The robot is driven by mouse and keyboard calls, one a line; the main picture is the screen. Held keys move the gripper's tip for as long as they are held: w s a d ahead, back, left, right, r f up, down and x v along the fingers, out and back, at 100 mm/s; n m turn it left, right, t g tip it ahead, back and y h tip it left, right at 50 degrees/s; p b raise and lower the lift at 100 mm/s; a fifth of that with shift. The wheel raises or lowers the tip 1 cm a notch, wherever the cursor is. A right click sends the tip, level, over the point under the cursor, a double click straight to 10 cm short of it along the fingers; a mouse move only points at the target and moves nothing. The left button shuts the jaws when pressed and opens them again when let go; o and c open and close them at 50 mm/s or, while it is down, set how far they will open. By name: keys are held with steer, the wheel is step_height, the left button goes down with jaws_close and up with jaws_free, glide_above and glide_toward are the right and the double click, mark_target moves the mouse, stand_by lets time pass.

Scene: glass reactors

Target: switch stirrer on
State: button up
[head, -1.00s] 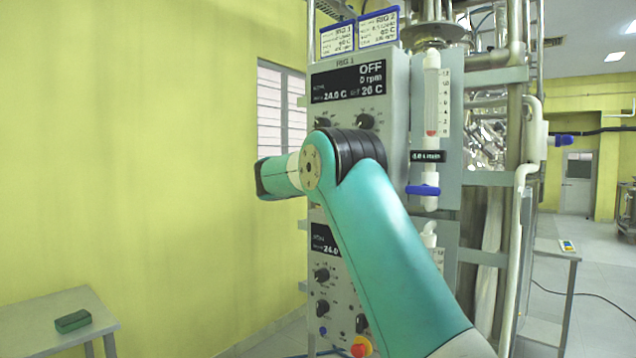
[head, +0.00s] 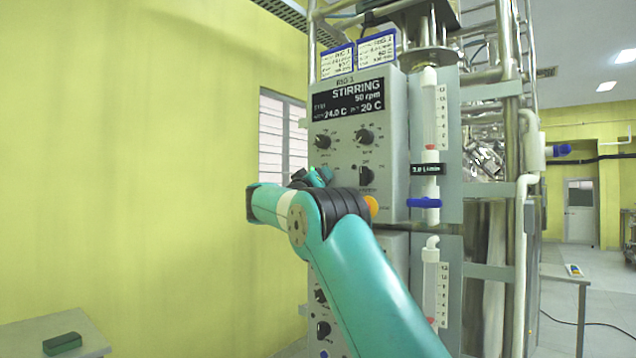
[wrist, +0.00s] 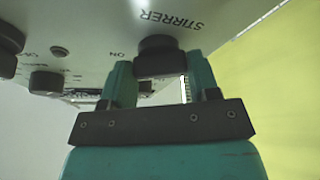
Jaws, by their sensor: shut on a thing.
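The grey control panel of RIG 1 (head: 395,125) has a black display (head: 348,98) at its top, reading STIRRING, 50 rpm, 24.0 C and 20 C. In the wrist view, the black stirrer knob (wrist: 160,46) sits under an upside-down STIRRER label, with an ON mark beside it. The teal fingers of my gripper (wrist: 160,76) stand one on each side of this knob and are shut on it. In the head view my gripper (head: 318,178) is at the panel's lower left, and my arm hides the knob.
Other black knobs (head: 364,136) and an orange button (head: 371,205) are on the same panel. A flowmeter with a blue handle (head: 424,203) stands to the right. A second panel is below, partly behind my arm. A table with a green box (head: 62,343) is at lower left.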

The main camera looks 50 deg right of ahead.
steer(key=o, duration=0.9)
steer(key=shift+a, duration=0.1)
steer(key=b+v, duration=0.6)
steer(key=v, duration=1.1)
steer(key=shift+a+f, duration=0.1)
